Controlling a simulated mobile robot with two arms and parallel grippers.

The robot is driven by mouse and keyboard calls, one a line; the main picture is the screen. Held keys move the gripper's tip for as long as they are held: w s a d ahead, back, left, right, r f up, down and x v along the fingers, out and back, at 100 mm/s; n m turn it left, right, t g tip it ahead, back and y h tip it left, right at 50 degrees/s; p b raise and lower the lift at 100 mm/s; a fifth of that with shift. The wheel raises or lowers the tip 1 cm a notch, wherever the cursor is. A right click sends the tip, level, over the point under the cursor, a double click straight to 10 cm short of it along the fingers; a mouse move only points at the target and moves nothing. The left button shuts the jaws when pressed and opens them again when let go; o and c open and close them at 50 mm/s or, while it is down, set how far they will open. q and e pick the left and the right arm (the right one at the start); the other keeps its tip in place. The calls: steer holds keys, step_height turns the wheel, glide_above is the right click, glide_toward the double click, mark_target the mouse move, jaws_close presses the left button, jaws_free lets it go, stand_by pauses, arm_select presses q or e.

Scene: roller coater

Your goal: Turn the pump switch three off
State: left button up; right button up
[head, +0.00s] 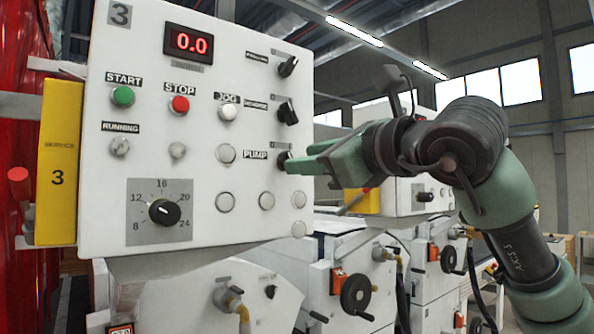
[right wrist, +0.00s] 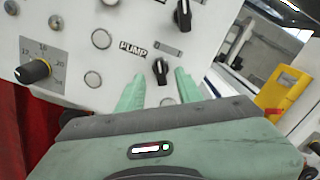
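The pump switch (head: 283,157) is a black rotary knob right of the PUMP label on the white panel (head: 110,200) marked 3. In the right wrist view the knob (right wrist: 160,70) shows upright or slightly tilted between the fingertips. My right gripper (head: 297,156) is at the panel's right edge, its fingers pointing at the knob. The fingers in the right wrist view (right wrist: 158,80) are apart, with a gap on each side of the knob; I see no contact. The gripper partly covers the knob's right side in the head view. My left gripper is not in view.
Two similar black knobs (head: 288,66) sit above the pump switch. Round buttons (head: 225,153) and a speed dial (head: 163,211) are left and below. A yellow box (head: 58,165) is on the panel's left side. More machines with handwheels (head: 358,294) stand behind.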

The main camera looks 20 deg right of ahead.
steer(key=b+v, duration=0.1)
steer(key=v, duration=0.3)
steer(key=shift+w+a, duration=0.1)
stand_by(0.3)
